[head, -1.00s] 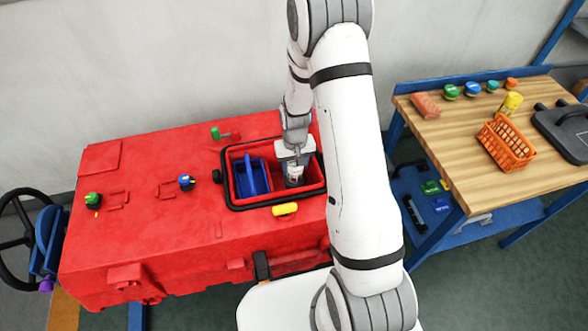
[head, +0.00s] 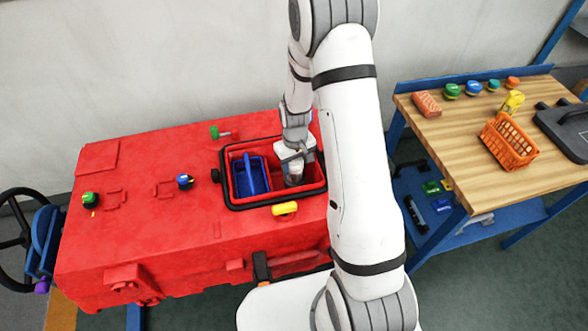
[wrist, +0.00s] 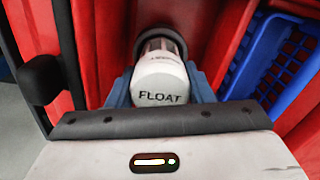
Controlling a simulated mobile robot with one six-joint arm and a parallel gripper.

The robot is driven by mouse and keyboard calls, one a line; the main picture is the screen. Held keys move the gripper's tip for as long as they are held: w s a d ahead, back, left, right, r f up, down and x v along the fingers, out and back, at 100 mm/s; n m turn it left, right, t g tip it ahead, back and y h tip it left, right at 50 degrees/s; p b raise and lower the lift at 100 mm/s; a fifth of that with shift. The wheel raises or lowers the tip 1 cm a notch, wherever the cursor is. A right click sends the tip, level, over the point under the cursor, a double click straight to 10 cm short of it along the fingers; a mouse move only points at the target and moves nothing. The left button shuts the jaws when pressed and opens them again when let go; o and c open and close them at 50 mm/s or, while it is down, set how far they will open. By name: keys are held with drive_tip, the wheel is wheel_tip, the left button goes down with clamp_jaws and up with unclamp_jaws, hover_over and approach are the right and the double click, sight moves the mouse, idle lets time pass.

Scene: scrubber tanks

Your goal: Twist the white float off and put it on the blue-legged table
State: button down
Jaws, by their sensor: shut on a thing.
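The white float (wrist: 160,84) is a short white cylinder marked "FLOAT", with a darker grey part behind it. It stands in the right part of the open red tank well and also shows in the head view (head: 294,178). My gripper (wrist: 160,92) is shut on the float, with a blue-grey finger at each side of it. In the head view my gripper (head: 293,166) reaches down into the well. Whether the float is still joined to its mount cannot be told. The blue-legged table (head: 450,145) with a wooden top stands at the right.
A blue basket (head: 251,178) sits in the well left of the float. The table holds an orange basket (head: 509,140), a red brick-like block (head: 427,104), a yellow bottle (head: 513,101), several coloured knobs and a dark case (head: 565,130). Its front left top is clear.

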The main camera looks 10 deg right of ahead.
drive_tip(key=c, duration=0.8)
unclamp_jaws()
drive_tip(key=shift+d, duration=0.1)
drive_tip(key=shift+c, duration=0.2)
drive_tip(key=shift+o, duration=1.1)
drive_tip(key=shift+o, duration=0.6)
drive_tip(key=o, duration=0.3)
drive_tip(key=shift+c, duration=0.4)
drive_tip(key=shift+r, duration=0.15)
